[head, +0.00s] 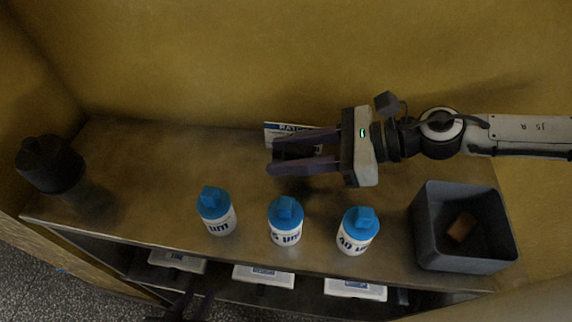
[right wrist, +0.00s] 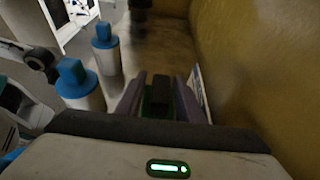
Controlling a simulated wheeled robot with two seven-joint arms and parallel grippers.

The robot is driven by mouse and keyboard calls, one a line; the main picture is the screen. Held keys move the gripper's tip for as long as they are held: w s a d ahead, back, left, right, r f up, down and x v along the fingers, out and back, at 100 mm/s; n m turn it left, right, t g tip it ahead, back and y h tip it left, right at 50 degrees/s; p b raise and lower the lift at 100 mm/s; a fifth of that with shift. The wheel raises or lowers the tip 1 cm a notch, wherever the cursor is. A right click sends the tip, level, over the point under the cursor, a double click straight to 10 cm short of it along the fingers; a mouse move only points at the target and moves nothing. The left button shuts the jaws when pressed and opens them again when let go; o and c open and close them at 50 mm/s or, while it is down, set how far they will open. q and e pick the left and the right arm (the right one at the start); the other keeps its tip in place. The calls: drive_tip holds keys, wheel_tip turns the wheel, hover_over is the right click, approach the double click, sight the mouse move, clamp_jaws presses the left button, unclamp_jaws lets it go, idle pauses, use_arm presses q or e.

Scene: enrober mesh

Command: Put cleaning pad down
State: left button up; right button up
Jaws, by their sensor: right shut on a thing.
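My right gripper (head: 272,157) reaches in from the right over the back middle of the shelf top, with its dark purple fingers pointing left. In the right wrist view its fingers (right wrist: 160,92) are shut on a small dark block with green at its edges, which appears to be the cleaning pad (right wrist: 159,104). The pad is hard to make out in the head view, and I cannot tell whether it touches the surface. My left gripper (head: 186,304) shows only as dark parts at the bottom edge, below the shelf front; its jaws are unclear.
Three white bottles with blue caps (head: 216,211) (head: 285,221) (head: 357,231) stand along the front. A grey open bin (head: 430,225) at right holds a brown block (head: 461,227). A black container (head: 50,165) stands far left. A printed card (head: 285,131) leans at the back wall. The left middle surface is clear.

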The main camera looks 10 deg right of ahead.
sight(287, 177)
drive_tip(key=shift+f, duration=1.95)
drive_tip(key=shift+f, duration=0.2)
drive_tip(key=o, duration=0.7)
drive_tip(key=shift+o, duration=0.4)
drive_tip(key=shift+r, duration=0.1)
